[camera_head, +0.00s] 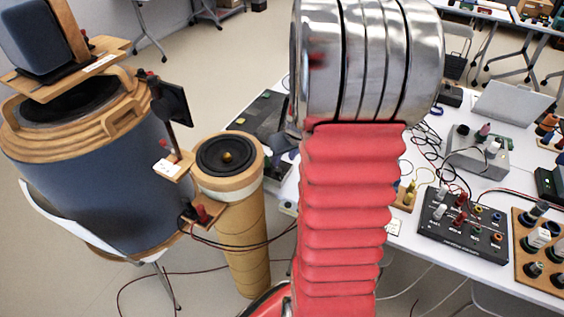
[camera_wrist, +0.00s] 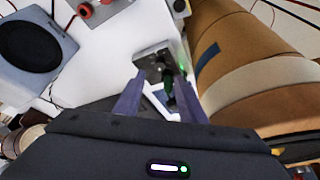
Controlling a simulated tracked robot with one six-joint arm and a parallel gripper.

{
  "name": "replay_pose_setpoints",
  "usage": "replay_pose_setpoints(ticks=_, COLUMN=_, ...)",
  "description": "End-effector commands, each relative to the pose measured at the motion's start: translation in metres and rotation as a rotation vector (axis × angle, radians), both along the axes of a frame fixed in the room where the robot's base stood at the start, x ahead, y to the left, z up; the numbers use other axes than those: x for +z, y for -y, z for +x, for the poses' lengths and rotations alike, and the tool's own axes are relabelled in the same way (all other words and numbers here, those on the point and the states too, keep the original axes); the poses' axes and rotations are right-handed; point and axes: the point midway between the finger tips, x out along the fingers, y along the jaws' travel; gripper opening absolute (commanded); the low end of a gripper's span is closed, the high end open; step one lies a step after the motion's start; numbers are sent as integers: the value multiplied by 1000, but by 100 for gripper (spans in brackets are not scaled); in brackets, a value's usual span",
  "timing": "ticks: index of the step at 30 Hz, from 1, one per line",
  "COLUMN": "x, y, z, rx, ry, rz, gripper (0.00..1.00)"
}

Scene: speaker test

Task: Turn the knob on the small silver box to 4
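In the wrist view, a small silver box (camera_wrist: 152,56) lies just beyond my fingertips, on a white surface. A dark knob-like part (camera_wrist: 168,76) shows on its near right side, with a green light beside it. My gripper (camera_wrist: 161,82) is open, with its two purple-grey fingers apart on either side of the dark part's line. I cannot tell whether they touch it, and no scale numbers are readable. In the head view my arm hides the gripper, and I cannot pick out this box there with certainty.
A cardboard-tube speaker (camera_head: 230,230) stands left of my arm, beside a large blue drum speaker (camera_head: 95,180). Brown tubes (camera_wrist: 262,92) are close on the right in the wrist view; a square speaker (camera_wrist: 32,48) is left. A black connector box (camera_head: 462,226) and cables crowd the white table.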

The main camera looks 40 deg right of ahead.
Motion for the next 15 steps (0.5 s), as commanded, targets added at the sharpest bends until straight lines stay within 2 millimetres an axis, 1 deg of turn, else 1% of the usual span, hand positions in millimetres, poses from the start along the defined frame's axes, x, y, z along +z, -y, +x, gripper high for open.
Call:
replay_pose_setpoints(ticks=1, x=7, y=0, z=-2, rx=-1, ry=2, rz=-3, gripper=37)
replay_pose_setpoints(ticks=7, x=29, y=-3, z=-11, rx=1, ry=3, rz=-2, gripper=37)
replay_pose_setpoints(ticks=12, x=40, y=-4, z=-16, rx=0, ry=1, rz=-1, gripper=37)
replay_pose_setpoints(ticks=15, x=43, y=-5, z=-17, rx=0, ry=0, rz=0, gripper=37)
